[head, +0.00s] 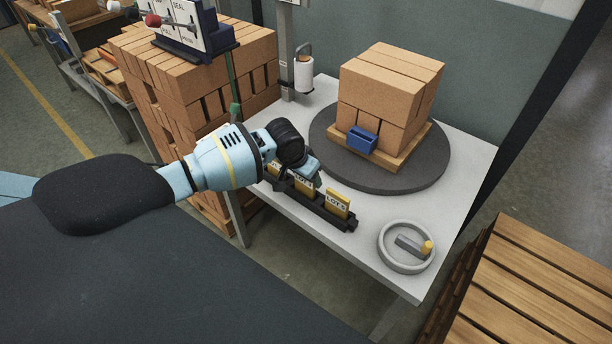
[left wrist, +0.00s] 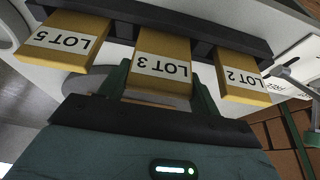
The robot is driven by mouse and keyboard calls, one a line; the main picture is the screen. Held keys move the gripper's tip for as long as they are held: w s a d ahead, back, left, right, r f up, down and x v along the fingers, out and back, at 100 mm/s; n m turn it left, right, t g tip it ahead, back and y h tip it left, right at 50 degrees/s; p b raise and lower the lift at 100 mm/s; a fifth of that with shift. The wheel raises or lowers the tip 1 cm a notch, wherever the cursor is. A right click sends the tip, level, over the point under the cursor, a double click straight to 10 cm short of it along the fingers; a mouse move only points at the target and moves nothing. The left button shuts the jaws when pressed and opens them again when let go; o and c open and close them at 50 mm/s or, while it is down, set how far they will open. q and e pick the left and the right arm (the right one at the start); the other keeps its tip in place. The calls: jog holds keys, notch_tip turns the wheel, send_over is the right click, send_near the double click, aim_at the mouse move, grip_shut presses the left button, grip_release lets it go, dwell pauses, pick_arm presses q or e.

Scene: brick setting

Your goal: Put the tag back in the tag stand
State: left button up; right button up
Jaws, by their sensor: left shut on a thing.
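The black tag stand (head: 325,214) lies along the front of the white table, and its dark rail shows in the left wrist view (left wrist: 200,22). The yellow LOT 3 tag (head: 304,185) is in line with the others at the middle of the stand; whether its lower edge is fully seated is hidden. The LOT 5 tag (head: 337,204) and the LOT 2 tag (left wrist: 243,80) stand on either side of it. My left gripper (left wrist: 160,92) is shut on the LOT 3 tag, a green finger at each side. My right gripper is not in view.
A round dark turntable (head: 430,165) with stacked bricks (head: 390,85) and a blue block (head: 361,140) is behind the stand. A wooden pallet (head: 540,290) stands at the lower right.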

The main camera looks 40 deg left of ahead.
pick_arm(q)
jog(key=shift+f, duration=0.3)
jog(key=shift+f, duration=0.15)
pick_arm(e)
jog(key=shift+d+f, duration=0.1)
pick_arm(q)
jog(key=o, duration=1)
jog(key=shift+r, duration=0.25)
jog(key=p+v, duration=0.2)
jog(key=v, duration=0.9)
jog(key=shift+s+r, duration=0.15)
jog(key=shift+r, duration=0.2)
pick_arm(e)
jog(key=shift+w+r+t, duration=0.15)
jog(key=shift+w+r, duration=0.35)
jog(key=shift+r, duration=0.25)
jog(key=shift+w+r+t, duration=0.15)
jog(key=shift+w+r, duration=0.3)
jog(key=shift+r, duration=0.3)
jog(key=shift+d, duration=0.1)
